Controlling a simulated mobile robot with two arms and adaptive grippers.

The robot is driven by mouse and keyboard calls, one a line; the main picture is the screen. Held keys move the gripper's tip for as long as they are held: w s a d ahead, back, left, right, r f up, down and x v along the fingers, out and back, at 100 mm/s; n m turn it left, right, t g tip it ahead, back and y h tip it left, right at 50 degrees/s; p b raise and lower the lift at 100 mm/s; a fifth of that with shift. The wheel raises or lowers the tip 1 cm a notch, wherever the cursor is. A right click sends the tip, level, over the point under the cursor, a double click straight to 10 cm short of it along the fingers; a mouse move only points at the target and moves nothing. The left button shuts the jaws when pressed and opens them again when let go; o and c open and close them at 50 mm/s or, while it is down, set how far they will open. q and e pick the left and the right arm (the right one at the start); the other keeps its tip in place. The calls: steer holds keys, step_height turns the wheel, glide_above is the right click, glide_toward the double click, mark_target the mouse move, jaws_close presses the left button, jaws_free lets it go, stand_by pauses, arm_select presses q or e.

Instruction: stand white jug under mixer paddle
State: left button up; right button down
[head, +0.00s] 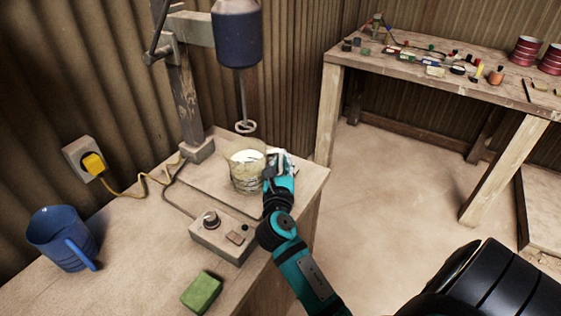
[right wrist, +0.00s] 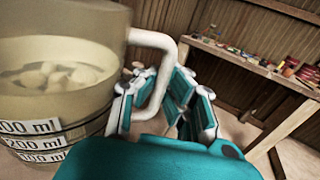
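The white jug (head: 246,174), a translucent off-white jug with pale contents, is upright at the mixer's base board (head: 203,185). I cannot tell whether its bottom touches the board. The mixer paddle (head: 245,126) hangs on its shaft just above the jug's mouth, clear of it. My right gripper (head: 274,168) is at the jug's right side. In the right wrist view the jug (right wrist: 55,85) fills the left, and the gripper's fingers (right wrist: 163,98) lie on both sides of the handle and appear shut on it. My left gripper is not in view.
A control box (head: 222,236) with a knob, a green block (head: 202,293) and a blue mug (head: 64,238) stand on the bench. The mixer post (head: 184,95) rises left of the jug. A cluttered table (head: 400,66) stands at right.

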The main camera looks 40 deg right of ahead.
steer(key=shift+x, duration=1.15)
steer(key=shift+f, duration=0.1)
steer(key=c, duration=1.4)
jaws_free()
steer(key=shift+s+a+f, duration=0.1)
steer(key=shift+s+f, duration=0.05)
steer(key=shift+s+a, duration=0.2)
steer(key=v, duration=1.1)
steer(key=shift+s, duration=0.15)
